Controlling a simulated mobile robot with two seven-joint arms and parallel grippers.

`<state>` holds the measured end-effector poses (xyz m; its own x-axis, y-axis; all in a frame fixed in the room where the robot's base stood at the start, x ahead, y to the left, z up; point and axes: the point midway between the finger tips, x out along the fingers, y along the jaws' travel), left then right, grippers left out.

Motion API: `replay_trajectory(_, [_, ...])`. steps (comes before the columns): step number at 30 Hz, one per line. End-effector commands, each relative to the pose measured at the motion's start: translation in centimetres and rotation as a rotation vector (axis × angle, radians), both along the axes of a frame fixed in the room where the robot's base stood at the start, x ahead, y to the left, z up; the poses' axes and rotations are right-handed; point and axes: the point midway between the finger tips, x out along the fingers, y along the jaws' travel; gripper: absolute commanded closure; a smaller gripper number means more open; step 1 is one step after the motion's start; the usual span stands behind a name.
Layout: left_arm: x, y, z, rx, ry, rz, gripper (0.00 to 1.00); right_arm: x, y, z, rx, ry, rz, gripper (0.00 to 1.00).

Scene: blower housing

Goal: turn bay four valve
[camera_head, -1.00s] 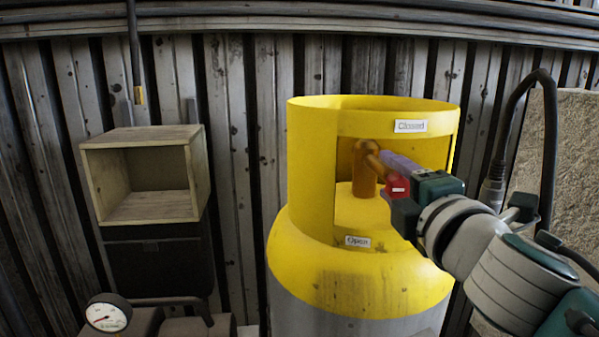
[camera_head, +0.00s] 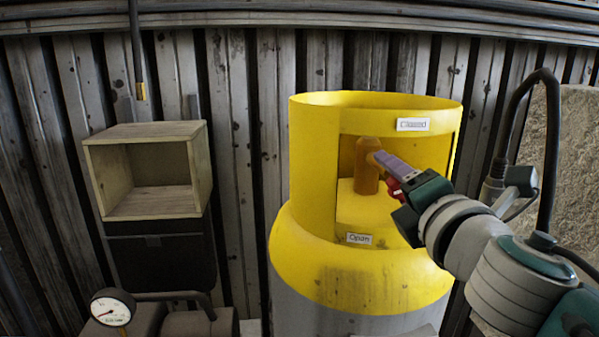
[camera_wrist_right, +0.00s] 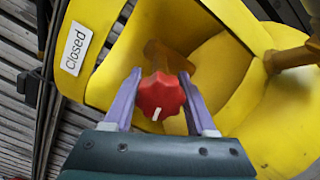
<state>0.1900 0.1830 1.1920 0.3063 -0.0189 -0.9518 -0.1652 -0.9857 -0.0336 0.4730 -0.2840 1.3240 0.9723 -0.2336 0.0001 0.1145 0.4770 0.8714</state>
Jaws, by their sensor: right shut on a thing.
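The yellow tank (camera_head: 335,290) has an open collar with a "Closed" label (camera_head: 412,125) near its top and an "Open" label (camera_head: 359,239) lower down. An orange-brown valve stem (camera_head: 366,165) stands inside the collar. The red valve knob (camera_wrist_right: 160,97) sits between the two purple fingers of my right gripper (camera_wrist_right: 153,92), which is shut on it. The knob's white mark points toward the bottom of the wrist view. In the head view the knob (camera_head: 394,188) is mostly hidden behind the gripper. My left gripper is not in view.
A wooden open box (camera_head: 150,165) stands on a dark cabinet at the left. A round pressure gauge (camera_head: 112,308) is at the lower left. A black hose (camera_head: 550,130) and a rough tan block (camera_head: 568,160) are at the right. Corrugated metal wall lies behind.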

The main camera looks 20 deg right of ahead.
Motion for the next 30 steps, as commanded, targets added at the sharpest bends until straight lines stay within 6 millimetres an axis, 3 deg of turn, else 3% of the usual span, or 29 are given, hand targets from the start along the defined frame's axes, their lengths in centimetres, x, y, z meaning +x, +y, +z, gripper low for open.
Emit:
replay_trajectory(5, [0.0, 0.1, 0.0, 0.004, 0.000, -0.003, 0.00, 0.0, 0.0, 0.1, 0.001, -0.002, 0.001, 0.99])
replay_trajectory(6, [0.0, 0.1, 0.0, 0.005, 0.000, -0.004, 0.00, 0.0, 0.0, 0.1, 0.001, -0.002, 0.001, 0.42])
replay_trajectory(14, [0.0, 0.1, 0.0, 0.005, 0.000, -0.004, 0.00, 0.0, 0.0, 0.0, 0.002, -0.001, 0.000, 0.13])
replay_trajectory(23, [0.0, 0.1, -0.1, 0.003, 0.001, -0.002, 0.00, -0.2, 0.1, 0.0, 0.002, 0.000, 0.000, 0.13])
replay_trajectory(30, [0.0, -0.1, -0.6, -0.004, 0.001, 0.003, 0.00, -3.5, 0.9, -0.3, 0.001, 0.002, 0.001, 0.13])
